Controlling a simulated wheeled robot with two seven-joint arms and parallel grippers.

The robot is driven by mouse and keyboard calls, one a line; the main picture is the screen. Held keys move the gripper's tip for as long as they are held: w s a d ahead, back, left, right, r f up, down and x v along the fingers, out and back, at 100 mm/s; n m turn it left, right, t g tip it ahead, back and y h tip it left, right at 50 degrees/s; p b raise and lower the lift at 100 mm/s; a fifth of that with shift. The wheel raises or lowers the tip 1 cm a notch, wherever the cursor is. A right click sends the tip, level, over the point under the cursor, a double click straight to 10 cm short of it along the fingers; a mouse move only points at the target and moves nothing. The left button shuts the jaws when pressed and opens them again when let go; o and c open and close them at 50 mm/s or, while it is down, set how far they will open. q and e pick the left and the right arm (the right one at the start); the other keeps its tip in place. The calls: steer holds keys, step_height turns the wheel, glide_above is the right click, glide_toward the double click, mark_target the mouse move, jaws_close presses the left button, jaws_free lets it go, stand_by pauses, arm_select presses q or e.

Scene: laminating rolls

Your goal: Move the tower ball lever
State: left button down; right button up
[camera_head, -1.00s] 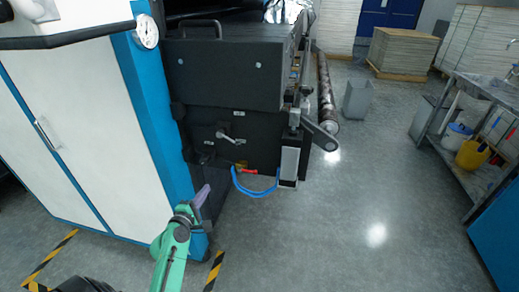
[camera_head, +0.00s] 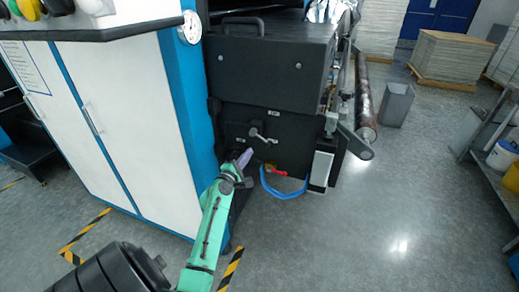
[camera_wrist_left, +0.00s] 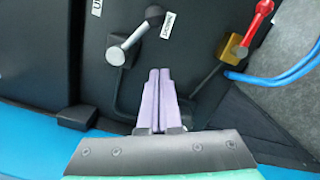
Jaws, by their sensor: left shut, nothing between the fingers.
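A metal lever (camera_head: 262,135) with a grey handle sits on the black side panel of the machine. In the left wrist view the lever (camera_wrist_left: 132,38) slants up to a dark knob end, beside a small label. A red-handled valve (camera_head: 276,171) on a brass body is lower right of it; it also shows in the left wrist view (camera_wrist_left: 257,22). I cannot tell from markings which is the tower ball lever. My left gripper (camera_head: 246,156) is shut and empty, its purple fingertips (camera_wrist_left: 159,72) just below the grey lever's pivot, apparently apart from it. My right gripper is not in view.
A white and blue cabinet (camera_head: 130,110) stands close left of my left arm. A blue hose (camera_head: 283,194) loops below the valve. A black bent bar (camera_wrist_left: 120,100) runs under the lever. The grey floor to the right is open, with a bin (camera_head: 397,104) farther back.

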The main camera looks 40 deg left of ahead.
mark_target(262, 138)
arm_select(q)
steer(key=w+d, duration=0.1)
steer(key=w+d+r+p, duration=0.1)
steer(key=w+d+p, duration=0.1)
steer(key=shift+w+r, duration=0.1)
steer(key=shift+r, duration=0.2)
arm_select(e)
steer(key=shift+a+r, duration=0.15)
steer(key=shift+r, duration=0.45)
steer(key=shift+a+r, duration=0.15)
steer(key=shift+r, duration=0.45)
arm_select(q)
steer(key=shift+a, duration=0.1)
steer(key=shift+w, duration=0.1)
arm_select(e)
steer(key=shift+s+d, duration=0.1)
arm_select(q)
steer(key=shift+d+r+n, duration=0.15)
steer(key=shift+d+n, duration=0.05)
steer(key=shift+n, duration=0.2)
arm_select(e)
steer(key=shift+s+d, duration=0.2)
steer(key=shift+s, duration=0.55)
